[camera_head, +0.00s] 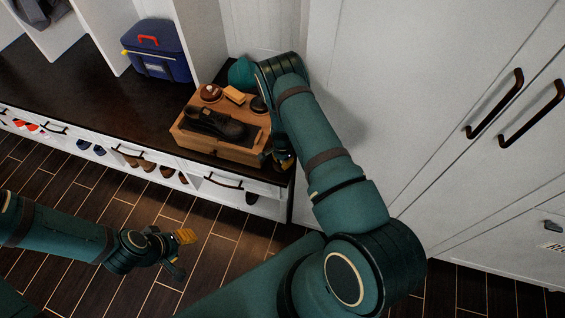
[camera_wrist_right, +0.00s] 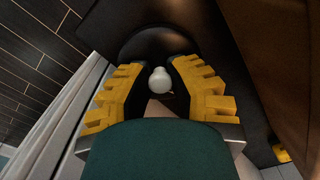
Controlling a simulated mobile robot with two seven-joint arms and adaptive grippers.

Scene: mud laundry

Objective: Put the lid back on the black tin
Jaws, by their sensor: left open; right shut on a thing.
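The black tin (camera_head: 259,104) stands on the back right of a wooden box (camera_head: 232,151), partly hidden by my right arm. My right gripper (camera_head: 281,158) is low at the box's front right corner. In the right wrist view its yellow fingers (camera_wrist_right: 160,78) are closed around a pale round knob (camera_wrist_right: 159,82). A dark round disc (camera_wrist_right: 158,43) shows just beyond the knob; it looks like the lid, held by that knob. In the head view the lid is hard to make out. My left gripper (camera_head: 178,250) is open and empty above the floor, away from the box.
On the box are a black shoe (camera_head: 216,124), a reddish-brown tin (camera_head: 210,92) and an orange-tan block (camera_head: 235,95). A teal rounded thing (camera_head: 242,73) sits behind. A blue bag (camera_head: 157,50) stands on the dark bench (camera_head: 75,82). Tall white cabinets rise at right.

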